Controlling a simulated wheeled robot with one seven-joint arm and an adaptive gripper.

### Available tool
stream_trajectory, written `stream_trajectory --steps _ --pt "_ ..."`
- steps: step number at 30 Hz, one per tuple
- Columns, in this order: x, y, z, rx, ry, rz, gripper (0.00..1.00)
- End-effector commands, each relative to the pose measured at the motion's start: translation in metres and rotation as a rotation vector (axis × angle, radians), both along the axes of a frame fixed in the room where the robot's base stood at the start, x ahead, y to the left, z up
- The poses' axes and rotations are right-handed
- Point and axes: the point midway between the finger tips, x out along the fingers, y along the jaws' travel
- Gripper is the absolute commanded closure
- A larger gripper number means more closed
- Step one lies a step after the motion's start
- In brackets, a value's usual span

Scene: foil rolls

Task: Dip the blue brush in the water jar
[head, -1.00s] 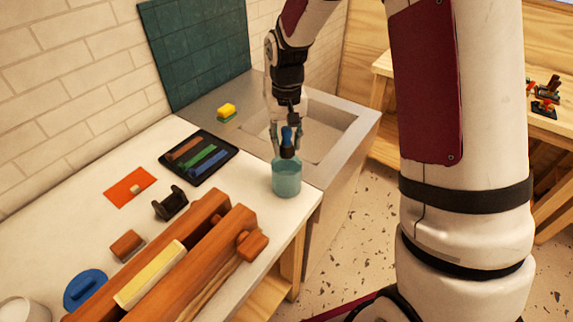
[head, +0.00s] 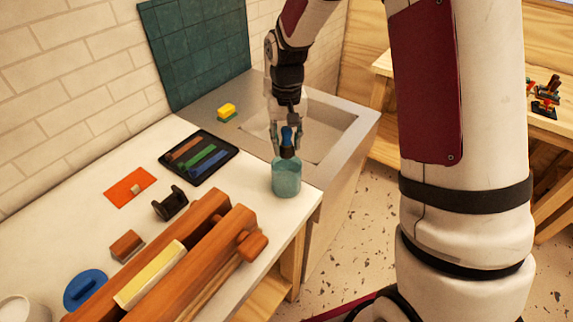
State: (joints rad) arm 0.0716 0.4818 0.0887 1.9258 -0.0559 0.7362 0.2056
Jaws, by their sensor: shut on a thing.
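The water jar (head: 286,182) is a bluish, see-through jar near the right end of the white counter, beside the sink. My gripper (head: 287,145) is directly above the jar, pointing down. It is shut on the blue brush (head: 287,134), whose blue handle shows between the fingers. The dark lower part of the brush is at the jar's mouth. How deep its tip reaches inside the jar is hard to tell.
A black tray (head: 233,152) with coloured bars lies left of the jar. Long wooden vise-like beams (head: 195,262) lie in front. A sink (head: 340,122) is behind the jar, with a yellow-green sponge (head: 227,111) on its edge. A green board (head: 195,50) leans on the wall.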

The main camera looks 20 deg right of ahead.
Motion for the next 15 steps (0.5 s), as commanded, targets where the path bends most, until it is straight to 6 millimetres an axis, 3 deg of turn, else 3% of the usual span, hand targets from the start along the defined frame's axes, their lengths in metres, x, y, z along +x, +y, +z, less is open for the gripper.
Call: stream_trajectory --steps 5,15 --pt "0.0 0.0 0.005 0.0 -0.002 0.0 0.94" --pt "0.0 0.0 0.034 0.0 -0.002 -0.001 0.94"
